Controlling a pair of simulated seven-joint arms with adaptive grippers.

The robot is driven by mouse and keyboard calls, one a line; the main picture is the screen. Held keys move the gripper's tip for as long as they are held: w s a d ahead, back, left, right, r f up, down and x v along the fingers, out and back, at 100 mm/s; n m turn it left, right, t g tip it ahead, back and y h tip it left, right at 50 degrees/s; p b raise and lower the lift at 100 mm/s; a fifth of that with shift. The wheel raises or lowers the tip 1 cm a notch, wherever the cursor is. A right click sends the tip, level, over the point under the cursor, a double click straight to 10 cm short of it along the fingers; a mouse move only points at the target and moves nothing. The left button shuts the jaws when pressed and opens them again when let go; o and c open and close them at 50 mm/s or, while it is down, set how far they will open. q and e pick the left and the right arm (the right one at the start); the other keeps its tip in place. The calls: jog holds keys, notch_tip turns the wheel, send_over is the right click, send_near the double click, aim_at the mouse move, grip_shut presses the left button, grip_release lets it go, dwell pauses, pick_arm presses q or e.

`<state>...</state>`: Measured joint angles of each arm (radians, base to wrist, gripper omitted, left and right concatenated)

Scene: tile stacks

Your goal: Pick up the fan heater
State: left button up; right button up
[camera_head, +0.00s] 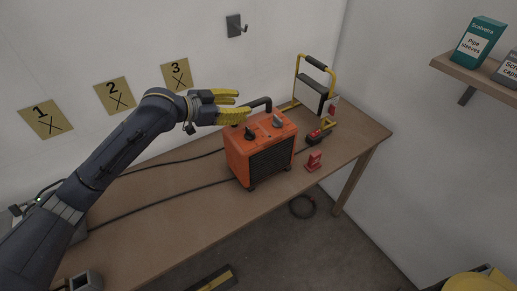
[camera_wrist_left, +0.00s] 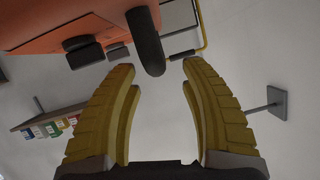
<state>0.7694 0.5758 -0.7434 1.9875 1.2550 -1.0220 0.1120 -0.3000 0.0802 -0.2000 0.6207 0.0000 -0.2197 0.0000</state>
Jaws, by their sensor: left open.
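In the left wrist view the heater's orange body (camera_wrist_left: 75,25) is at the upper left. The handle (camera_wrist_left: 150,50) ends just ahead of the gap between the open fingers (camera_wrist_left: 159,72), with nothing gripped.
A yellow-framed work light (camera_head: 312,92) stands behind the heater on the bench (camera_head: 190,225). A red-and-black tool (camera_head: 320,134) and a small red object (camera_head: 314,161) lie to its right. Dark cables run left along the bench. A wall hook (camera_head: 235,25) is above.

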aim_at(247, 104)
pick_arm(q)
jog(key=shift+x, duration=3.1)
jog(key=shift+s+d, duration=0.15)
jog(key=shift+c, duration=0.2)
jog(key=shift+r, duration=0.1)
grip_shut()
jog(key=shift+r, duration=0.15)
